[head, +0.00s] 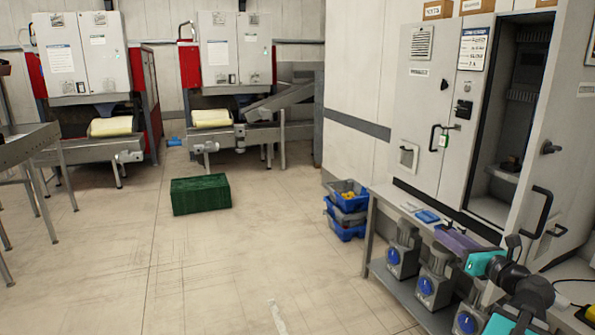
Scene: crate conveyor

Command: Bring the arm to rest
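My arm, with teal and black links, shows at the lower right, folded low in front of the grey bench. Its far end, a dark purplish-grey part that appears to be my gripper (456,241), points left over the bench top. The fingers are too small and unclear to tell open from shut. I see nothing clearly held.
A grey bench (377,201) with several grey units with blue discs stands close to my arm. Behind it is a cabinet (427,120) with an open door. Blue crates (347,232) are stacked beside the bench. A green crate (200,195) sits on open floor.

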